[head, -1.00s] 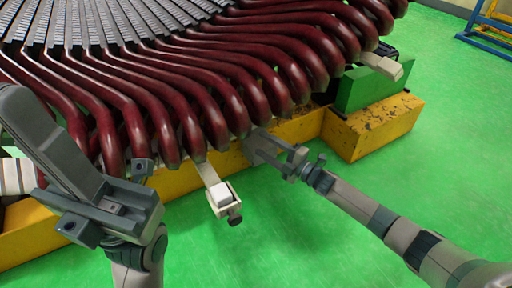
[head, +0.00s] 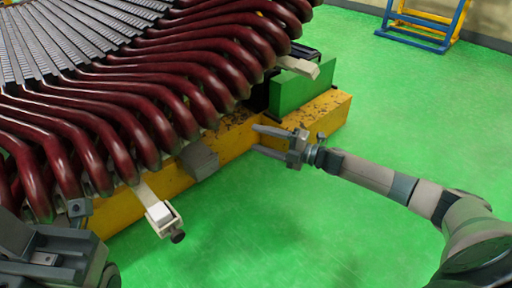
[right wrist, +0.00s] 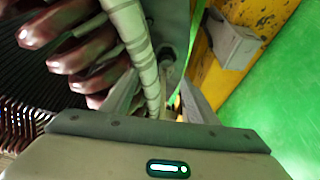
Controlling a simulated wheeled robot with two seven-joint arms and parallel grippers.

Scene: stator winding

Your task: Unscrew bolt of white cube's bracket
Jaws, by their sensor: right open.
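The white cube (head: 159,213) sits in a pale bracket (head: 148,195) that sticks out from under the dark red coils, low left of centre in the head view. A dark bolt (head: 178,237) is at the bracket's outer end. My right gripper (head: 268,140) is open and empty, to the right of the bracket and apart from it, fingers pointing left towards the yellow beam. Its fingers (right wrist: 160,98) also show in the right wrist view. My left gripper (head: 48,258) is at the lower left, partly cut off; its jaw state is unclear.
The dark red coils (head: 150,100) fill the upper left above a yellow beam (head: 232,142). A grey block (head: 200,160) is on the beam between bracket and right gripper. A second pale bar (head: 298,66) sticks out near a green block (head: 290,92). The green floor at right is open.

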